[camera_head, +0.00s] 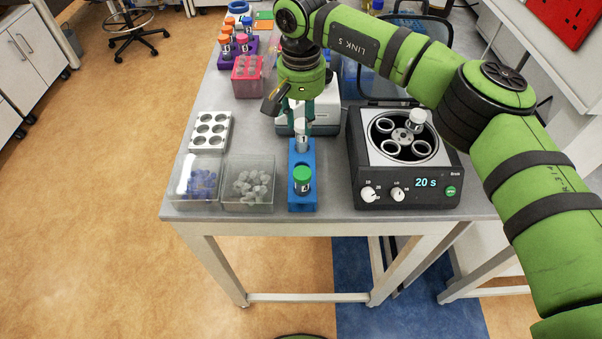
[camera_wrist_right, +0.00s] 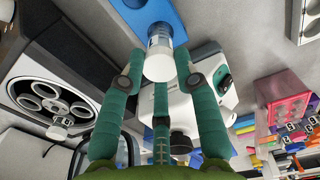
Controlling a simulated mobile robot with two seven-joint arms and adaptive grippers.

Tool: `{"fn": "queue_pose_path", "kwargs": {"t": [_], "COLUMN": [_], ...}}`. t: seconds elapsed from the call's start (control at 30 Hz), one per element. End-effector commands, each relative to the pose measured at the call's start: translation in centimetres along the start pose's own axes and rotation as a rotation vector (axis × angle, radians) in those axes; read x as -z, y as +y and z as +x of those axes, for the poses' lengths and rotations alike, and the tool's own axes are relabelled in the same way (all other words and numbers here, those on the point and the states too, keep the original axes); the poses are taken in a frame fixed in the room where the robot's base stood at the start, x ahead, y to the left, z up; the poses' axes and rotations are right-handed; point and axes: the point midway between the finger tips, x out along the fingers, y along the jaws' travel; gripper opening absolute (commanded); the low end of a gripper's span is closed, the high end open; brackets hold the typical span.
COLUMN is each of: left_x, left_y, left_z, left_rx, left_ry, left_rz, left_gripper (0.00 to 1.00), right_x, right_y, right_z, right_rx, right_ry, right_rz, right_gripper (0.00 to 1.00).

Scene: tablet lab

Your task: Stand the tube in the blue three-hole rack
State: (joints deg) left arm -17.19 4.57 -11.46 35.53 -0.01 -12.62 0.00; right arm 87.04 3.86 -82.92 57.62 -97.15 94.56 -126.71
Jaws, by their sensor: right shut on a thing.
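The tube (camera_head: 301,141) is clear with a white or pale upper end, and it is roughly upright at the back part of the blue three-hole rack (camera_head: 302,171). My right gripper (camera_head: 299,125) comes from above and is shut on the tube. The right wrist view shows the tube (camera_wrist_right: 159,44) between the green fingers (camera_wrist_right: 160,62), with the blue rack (camera_wrist_right: 172,14) beyond it. I cannot tell how deep the tube's lower end is in a hole. A green-capped tube (camera_head: 302,175) stands in the rack's front hole. My left gripper is not in view.
A black centrifuge (camera_head: 366,197) stands close right of the rack. Clear bins of grey caps (camera_head: 250,187) and blue caps (camera_head: 195,183) are at the left, with a white six-hole rack (camera_head: 209,131) behind. A white device (camera_head: 328,117) stands behind the gripper; a pink rack (camera_head: 247,78) is farther back.

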Motion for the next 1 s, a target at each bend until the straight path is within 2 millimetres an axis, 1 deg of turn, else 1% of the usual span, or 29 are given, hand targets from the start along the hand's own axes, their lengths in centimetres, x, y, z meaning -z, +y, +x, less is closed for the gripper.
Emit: {"fn": "queue_pose_path", "kwargs": {"t": [0.43,0.77,0.8,0.83,1.0], "left_x": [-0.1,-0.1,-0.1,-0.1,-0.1], "left_y": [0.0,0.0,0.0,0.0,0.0], "left_z": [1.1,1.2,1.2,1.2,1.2], "left_rx": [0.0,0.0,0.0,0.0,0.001], "left_ry": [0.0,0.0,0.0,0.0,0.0], "left_rz": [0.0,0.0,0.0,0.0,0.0], "left_gripper": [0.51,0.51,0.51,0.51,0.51], "right_x": [0.0,0.0,0.0,0.0,0.0], "right_y": [0.0,0.0,0.0,0.0,0.0], "right_z": [1.4,1.5,1.5,1.5,1.4], "right_rx": [0.0,0.0,0.0,0.0,0.0], "right_ry": [0.0,0.0,0.0,0.0,0.0], "right_rz": [0.0,0.0,0.0,0.0,0.0], "right_gripper": [0.11,0.11,0.48,0.59,0.59]}}
